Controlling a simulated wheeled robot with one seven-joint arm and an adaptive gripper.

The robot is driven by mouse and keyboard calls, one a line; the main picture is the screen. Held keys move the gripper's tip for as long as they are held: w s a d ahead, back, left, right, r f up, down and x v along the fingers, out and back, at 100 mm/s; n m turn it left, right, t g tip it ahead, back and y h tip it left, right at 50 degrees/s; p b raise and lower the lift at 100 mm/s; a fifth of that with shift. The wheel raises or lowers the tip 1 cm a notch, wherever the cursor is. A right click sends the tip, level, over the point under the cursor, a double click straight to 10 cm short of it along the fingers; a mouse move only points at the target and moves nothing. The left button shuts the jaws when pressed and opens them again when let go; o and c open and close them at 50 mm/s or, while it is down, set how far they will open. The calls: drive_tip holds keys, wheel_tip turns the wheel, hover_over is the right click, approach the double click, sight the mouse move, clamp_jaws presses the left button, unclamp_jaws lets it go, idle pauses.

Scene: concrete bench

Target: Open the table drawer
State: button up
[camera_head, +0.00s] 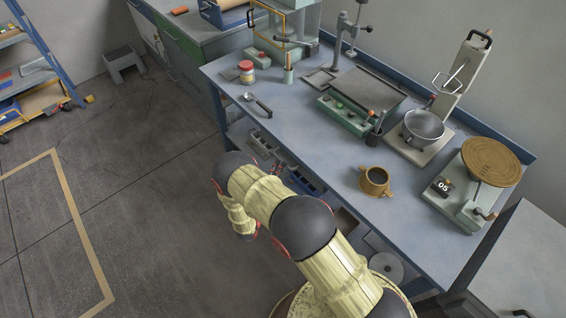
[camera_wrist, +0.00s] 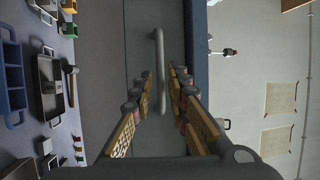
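The drawer handle (camera_wrist: 160,70) is a pale grey bar in the wrist view, upright in the picture, on a grey front panel (camera_wrist: 140,38) that looks like the drawer's front. The panel looks shut, though its edges are hard to make out. My gripper (camera_wrist: 164,77) is open, one finger on each side of the handle, with gaps showing on both sides. I cannot tell how deep the bar lies between the fingertips. In the head view the table (camera_head: 310,133) has a blue-grey top; my arm hides the gripper, and the drawer and handle do not show.
Lower shelves hold blue bins (camera_wrist: 12,75) and a metal tray (camera_wrist: 48,84). The floor (camera_head: 140,210) left of my arm is clear.

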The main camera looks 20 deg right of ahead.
drive_tip(key=shift+x, duration=1.85)
drive_tip(key=shift+c, duration=0.4)
clamp_jaws()
